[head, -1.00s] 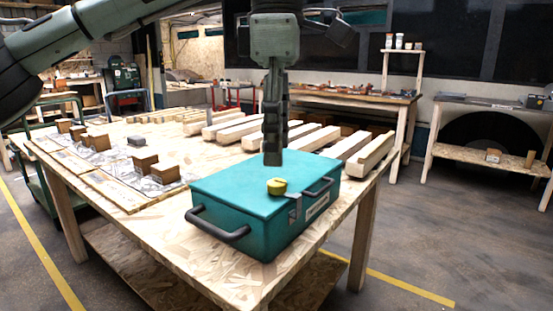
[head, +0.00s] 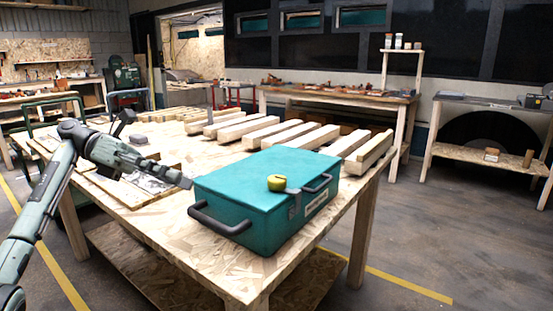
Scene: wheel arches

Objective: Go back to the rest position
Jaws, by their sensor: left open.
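My left gripper (head: 180,180) is low at the left, over the left part of the wooden table (head: 190,245). Its fingers point right, toward the teal toolbox (head: 235,183), and appear to hold nothing. A small gap seems to separate the fingertips from the toolbox's left corner. The toolbox stands closed on the table, with dark handles on its sides. My right gripper is not in view.
Several wooden beams (head: 245,130) lie in a row at the back of the table. Boards with papers (head: 105,190) lie at its left, partly behind my arm. A workbench (head: 340,95) and a side table (head: 480,158) stand behind. The floor to the right is clear.

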